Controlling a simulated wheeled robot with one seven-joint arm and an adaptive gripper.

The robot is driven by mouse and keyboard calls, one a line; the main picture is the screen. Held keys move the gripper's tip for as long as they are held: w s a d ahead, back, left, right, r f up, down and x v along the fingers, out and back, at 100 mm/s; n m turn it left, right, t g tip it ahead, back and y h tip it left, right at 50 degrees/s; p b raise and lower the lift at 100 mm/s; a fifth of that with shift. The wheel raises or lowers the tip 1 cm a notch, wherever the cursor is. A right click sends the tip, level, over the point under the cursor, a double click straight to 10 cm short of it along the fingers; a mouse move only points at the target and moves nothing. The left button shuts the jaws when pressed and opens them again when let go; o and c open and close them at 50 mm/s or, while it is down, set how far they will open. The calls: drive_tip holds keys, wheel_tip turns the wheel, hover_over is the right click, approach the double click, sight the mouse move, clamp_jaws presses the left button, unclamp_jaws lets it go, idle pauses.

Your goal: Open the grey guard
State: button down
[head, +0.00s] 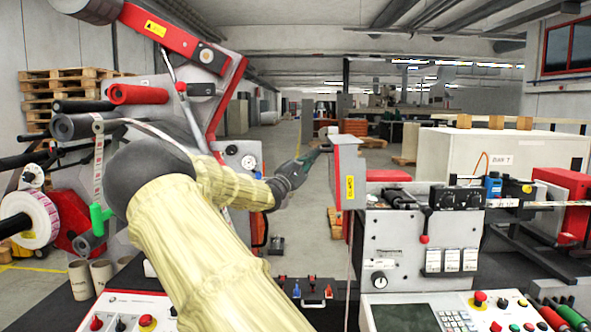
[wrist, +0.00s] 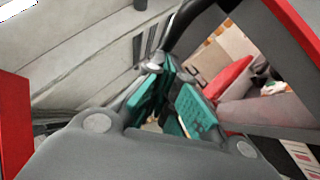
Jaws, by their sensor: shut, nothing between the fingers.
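The guard cannot be made out surely in the wrist view.
A control panel with a keypad (head: 435,314) lies below the guard, and another button panel (head: 130,312) is at lower left. A roll of labels (head: 38,220) and several rollers stand at the left. A pale cabinet (head: 490,155) is behind at right. An open aisle runs behind my gripper.

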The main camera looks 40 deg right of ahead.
drive_tip(key=shift+s+d+r, duration=0.1)
idle(0.4)
drive_tip(key=v, duration=1.2)
